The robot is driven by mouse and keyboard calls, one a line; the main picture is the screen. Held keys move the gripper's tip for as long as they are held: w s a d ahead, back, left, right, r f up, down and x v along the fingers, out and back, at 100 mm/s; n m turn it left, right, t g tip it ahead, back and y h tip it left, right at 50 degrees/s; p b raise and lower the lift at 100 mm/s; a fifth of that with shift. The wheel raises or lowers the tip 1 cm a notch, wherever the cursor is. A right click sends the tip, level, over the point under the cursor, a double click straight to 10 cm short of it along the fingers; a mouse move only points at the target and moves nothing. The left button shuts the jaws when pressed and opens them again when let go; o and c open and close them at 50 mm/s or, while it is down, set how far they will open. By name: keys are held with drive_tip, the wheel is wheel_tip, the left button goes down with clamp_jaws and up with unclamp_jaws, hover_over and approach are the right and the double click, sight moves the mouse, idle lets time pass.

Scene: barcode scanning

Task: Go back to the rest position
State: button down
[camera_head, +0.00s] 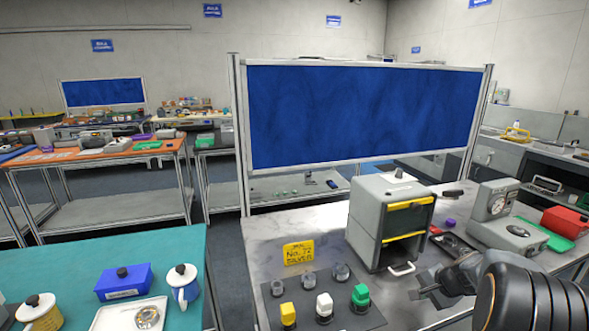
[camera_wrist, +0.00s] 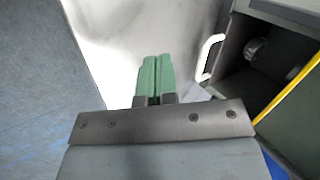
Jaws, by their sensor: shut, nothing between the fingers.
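My gripper (camera_wrist: 158,62) shows in the wrist view with its two green fingertips together and nothing between them. It points toward a bare stretch of the grey-white worktop (camera_wrist: 115,45). In the head view my gripper (camera_head: 422,285) is at the lower right, in front of the grey cabinet. The grey cabinet (camera_head: 368,226) has yellow edge strips and an open front. Its white handle (camera_wrist: 208,57) lies just right of my fingertips in the wrist view, apart from them.
A tray (camera_head: 348,318) with yellow, white and green-topped items stands left of my gripper. A yellow sign (camera_head: 299,253) is behind it. A grey scale-like device (camera_head: 508,233) and a red box (camera_head: 565,221) are at the right. A blue panel (camera_head: 360,115) closes the back.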

drive_tip(key=s+a+n, duration=0.1)
drive_tip(key=s+a, duration=0.1)
drive_tip(key=s+a+r+n+g, duration=0.1)
drive_tip(key=s+a, duration=0.1)
drive_tip(key=a, duration=0.1)
drive_tip(key=s+a+r+n+g, duration=0.1)
drive_tip(key=s+a+n, duration=0.1)
drive_tip(key=s+a, duration=0.1)
drive_tip(key=shift+r+h, duration=0.1)
drive_tip(key=shift+h, duration=0.2)
drive_tip(key=s+a+r+n+h, duration=0.1)
drive_tip(key=s+a+r+n, duration=0.2)
drive_tip(key=s+a, duration=0.3)
drive_tip(key=s+a+r+n+h, duration=0.1)
drive_tip(key=s+a+r+n, duration=0.2)
drive_tip(key=s+a+n, duration=0.2)
drive_tip(key=shift+s+a+h, duration=0.3)
drive_tip(key=shift+s+a, duration=0.05)
drive_tip(key=shift+s, duration=0.1)
